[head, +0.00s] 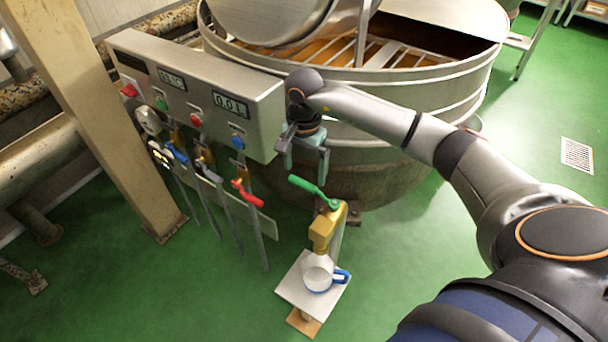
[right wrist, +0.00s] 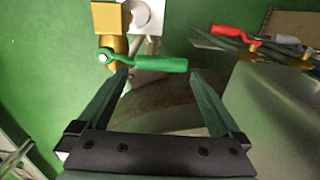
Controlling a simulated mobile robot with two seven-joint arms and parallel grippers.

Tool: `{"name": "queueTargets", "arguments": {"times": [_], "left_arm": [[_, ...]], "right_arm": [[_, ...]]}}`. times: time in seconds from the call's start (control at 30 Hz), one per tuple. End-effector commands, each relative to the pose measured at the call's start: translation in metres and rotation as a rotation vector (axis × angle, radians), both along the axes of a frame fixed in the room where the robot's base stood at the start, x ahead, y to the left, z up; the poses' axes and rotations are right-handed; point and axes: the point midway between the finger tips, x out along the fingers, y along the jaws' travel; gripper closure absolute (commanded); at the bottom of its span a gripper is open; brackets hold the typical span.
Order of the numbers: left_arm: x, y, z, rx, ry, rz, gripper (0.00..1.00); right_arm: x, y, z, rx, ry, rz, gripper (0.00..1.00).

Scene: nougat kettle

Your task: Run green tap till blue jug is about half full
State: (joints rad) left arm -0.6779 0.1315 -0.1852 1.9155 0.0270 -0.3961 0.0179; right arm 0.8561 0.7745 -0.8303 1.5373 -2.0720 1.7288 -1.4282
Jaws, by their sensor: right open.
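The green tap has a brass body (head: 324,230) and a green lever handle (head: 313,190), slanting up to the left in the head view. The jug (head: 317,274), whitish with a blue handle (head: 341,276), stands under the spout; its water level is too small to tell. My right gripper (head: 304,158) is open and empty above the lever. In the right wrist view the green lever (right wrist: 160,64) lies crosswise just past the open fingertips (right wrist: 158,78), apart from the fingers as far as I can tell. My left gripper is out of view.
The jug stands on a white plate (head: 291,289). A grey control box (head: 190,90) with buttons and a display reading about 0.0 L is left of my gripper. A red-handled tap (head: 247,194) and others hang below it. A big steel kettle (head: 420,100) stands behind.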

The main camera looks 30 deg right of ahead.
Motion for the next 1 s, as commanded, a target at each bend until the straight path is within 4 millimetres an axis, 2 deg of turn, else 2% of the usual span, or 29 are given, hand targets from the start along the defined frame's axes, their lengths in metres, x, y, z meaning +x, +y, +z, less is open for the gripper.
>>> {"name": "queueTargets", "arguments": {"times": [0.1,0.2,0.57,1.0], "left_arm": [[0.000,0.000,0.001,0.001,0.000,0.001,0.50],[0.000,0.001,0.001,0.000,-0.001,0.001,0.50],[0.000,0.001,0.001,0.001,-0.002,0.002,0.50],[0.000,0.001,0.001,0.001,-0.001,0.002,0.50]], "right_arm": [[0.000,0.001,-0.017,0.001,0.002,-0.001,0.00],[0.000,0.000,-0.026,0.001,0.000,0.000,0.00],[0.000,0.001,-0.031,0.002,-0.001,0.000,0.00],[0.000,0.001,-0.030,0.001,-0.001,0.000,0.48]]}}
